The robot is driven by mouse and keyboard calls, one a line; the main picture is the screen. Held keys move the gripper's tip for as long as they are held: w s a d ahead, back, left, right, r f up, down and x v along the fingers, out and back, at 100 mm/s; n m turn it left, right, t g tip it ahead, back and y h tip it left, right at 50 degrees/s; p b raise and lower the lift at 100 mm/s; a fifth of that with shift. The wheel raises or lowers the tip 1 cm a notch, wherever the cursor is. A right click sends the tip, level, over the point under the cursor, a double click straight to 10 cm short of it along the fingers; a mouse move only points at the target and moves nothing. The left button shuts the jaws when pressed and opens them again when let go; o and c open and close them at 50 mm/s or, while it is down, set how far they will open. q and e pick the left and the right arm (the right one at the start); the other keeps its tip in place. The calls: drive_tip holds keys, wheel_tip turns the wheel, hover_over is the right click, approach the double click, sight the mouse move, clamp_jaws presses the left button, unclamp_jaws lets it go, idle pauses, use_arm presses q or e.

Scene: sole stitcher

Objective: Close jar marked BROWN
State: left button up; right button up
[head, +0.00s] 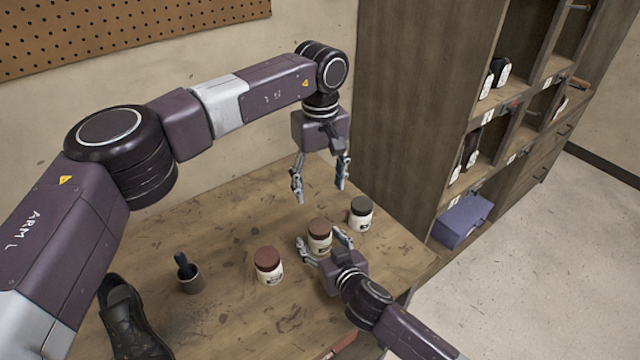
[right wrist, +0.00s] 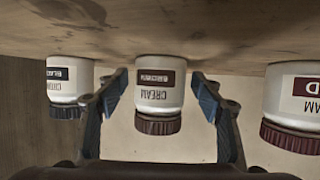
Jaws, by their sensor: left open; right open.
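The jar marked BROWN (head: 319,246) is a white jar with a brown lid, upright on the workbench. In the right wrist view, which shows it upside down, its BROWN CREAM label (right wrist: 158,88) faces the camera. Its lid (right wrist: 158,124) sits on top; whether it is tight I cannot tell. My right gripper (head: 322,243) is open, low at the bench, with its fingers on either side of this jar; in the wrist view a gap shows at each side. My left gripper (head: 319,191) is open and empty, pointing down, higher up and behind the jar in the picture.
A jar with a dark lid (head: 360,216) marked BLACK stands to the right, and a red-lidded jar (head: 268,268) to the left. A small cup with a dark tool (head: 190,280) and a black shoe (head: 128,325) are further left. A wooden shelf unit (head: 415,110) rises beyond the bench.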

drive_tip(key=shift+s, duration=0.1)
drive_tip(key=v, duration=1.2)
